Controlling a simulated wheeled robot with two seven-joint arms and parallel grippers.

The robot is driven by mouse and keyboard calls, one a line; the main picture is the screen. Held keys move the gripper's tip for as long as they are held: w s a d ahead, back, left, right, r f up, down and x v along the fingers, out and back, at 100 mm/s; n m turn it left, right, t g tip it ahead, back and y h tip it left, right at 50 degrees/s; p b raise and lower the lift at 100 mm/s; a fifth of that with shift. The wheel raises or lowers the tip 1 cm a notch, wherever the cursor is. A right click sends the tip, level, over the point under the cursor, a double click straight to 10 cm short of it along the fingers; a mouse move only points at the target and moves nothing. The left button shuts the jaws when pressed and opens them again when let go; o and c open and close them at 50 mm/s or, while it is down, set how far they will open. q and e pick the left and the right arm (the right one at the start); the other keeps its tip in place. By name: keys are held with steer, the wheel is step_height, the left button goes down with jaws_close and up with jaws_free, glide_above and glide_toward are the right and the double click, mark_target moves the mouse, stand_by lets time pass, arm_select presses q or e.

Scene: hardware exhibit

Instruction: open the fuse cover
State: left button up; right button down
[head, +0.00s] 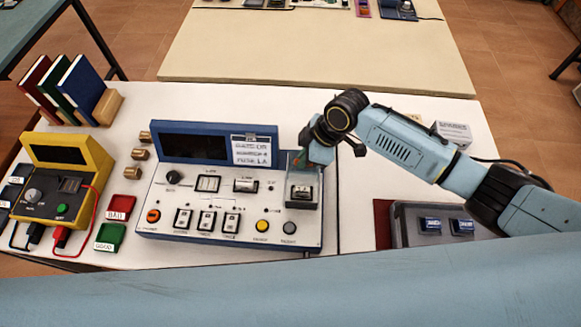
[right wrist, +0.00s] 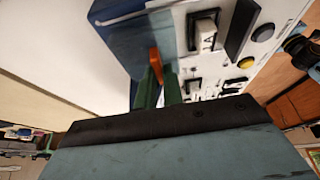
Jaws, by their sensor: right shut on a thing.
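The control panel (head: 235,205) is white with a blue raised back and stands on the white table. At its right end is the fuse holder (head: 302,192), a small dark block with a pale part in it. My left gripper is not in view.
A yellow meter (head: 65,178) with red and black leads stands at the left, with red and green trays beside it. Books (head: 70,88) stand behind it. A grey box (head: 440,228) with two blue switches lies under my right arm.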

steer(key=shift+w, duration=0.1)
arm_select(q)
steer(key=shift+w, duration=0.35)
arm_select(e)
steer(key=c, duration=1.5)
jaws_free()
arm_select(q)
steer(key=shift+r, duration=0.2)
arm_select(e)
steer(key=v, duration=1.3)
steer(key=shift+d+r, duration=0.15)
steer(key=shift+r, duration=0.05)
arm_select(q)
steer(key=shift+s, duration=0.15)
